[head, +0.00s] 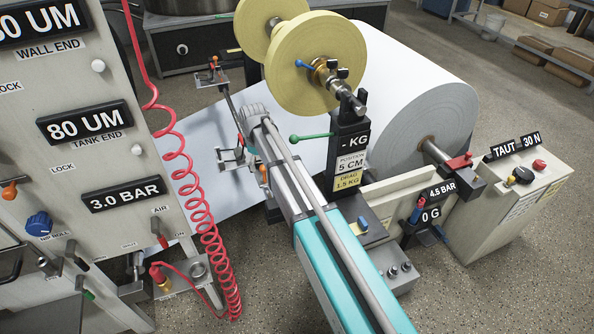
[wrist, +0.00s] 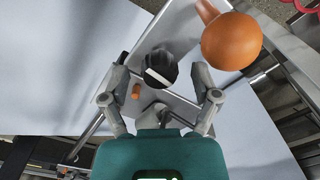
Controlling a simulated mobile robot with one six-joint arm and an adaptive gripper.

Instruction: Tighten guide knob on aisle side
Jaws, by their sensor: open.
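A black round knob with a white line (wrist: 158,68) sits on a grey metal plate in the wrist view, likely the guide knob. My gripper (wrist: 160,97) is open, one finger on each side and a little short of the knob; I see no contact. A large orange ball handle (wrist: 230,40) is close to the right finger. A small orange peg (wrist: 136,92) lies near the left finger. In the head view my arm reaches to a metal guide bracket (head: 232,156) at the paper web; the fingers and the black knob cannot be made out there.
A white paper web (head: 200,135) runs behind from the large paper roll (head: 425,100). Yellow tape rolls (head: 312,62) on a shaft stand right of my arm's end. A green-tipped lever (head: 310,137) is beside the arm. A coiled red hose (head: 180,170) hangs on the left.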

